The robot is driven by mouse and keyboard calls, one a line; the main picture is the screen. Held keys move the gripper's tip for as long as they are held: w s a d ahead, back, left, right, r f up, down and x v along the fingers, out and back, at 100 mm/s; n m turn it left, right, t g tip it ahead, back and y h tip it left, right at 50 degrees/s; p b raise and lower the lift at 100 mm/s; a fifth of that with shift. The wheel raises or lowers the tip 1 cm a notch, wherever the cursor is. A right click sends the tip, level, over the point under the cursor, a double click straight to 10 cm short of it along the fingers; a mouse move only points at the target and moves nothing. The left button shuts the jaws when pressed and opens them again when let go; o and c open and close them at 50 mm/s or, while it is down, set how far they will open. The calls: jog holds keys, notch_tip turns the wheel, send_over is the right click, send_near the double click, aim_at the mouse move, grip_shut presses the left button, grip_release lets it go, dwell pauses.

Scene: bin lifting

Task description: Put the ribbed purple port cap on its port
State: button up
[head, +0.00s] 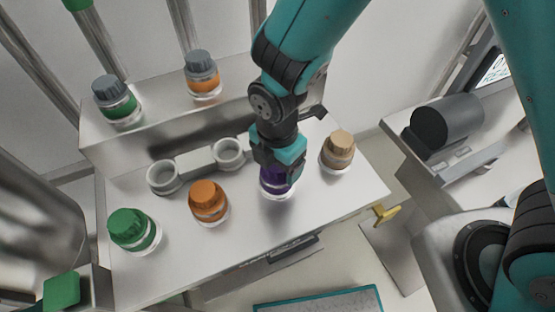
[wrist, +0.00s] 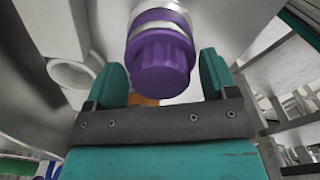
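The ribbed purple cap (wrist: 161,65) shows at the top centre of the wrist view, with a pale metallic ring and another purple band beyond it. In the head view the purple cap (head: 275,182) is directly under my gripper (head: 278,160), over a clear or pale base on the white bench top. My gripper's two teal fingers (wrist: 161,75) stand apart, one on each side of the cap, with narrow gaps visible. The gripper looks open and partly hides the cap from the head camera. Whether the cap is seated on its base cannot be told.
Green (head: 131,229), orange (head: 208,200) and tan (head: 338,148) capped pieces stand nearby on the bench (head: 240,243). Two empty grey rings (head: 163,177) (head: 229,152) sit behind. Two grey-capped bottles (head: 116,100) (head: 202,76) stand on the raised ledge.

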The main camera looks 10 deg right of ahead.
jog(key=o, duration=0.3)
notch_tip(320, 180, up, 17)
jog(key=shift+r+b, duration=0.2)
jog(key=shift+b, duration=0.25)
jog(key=s+d+r+m+y, duration=0.4)
jog(key=s+d+m, duration=0.5)
jog(key=m, duration=1)
jog(key=shift+s+d+r, duration=0.15)
jog(key=shift+s+d, duration=0.25)
jog(key=shift+s, duration=0.3)
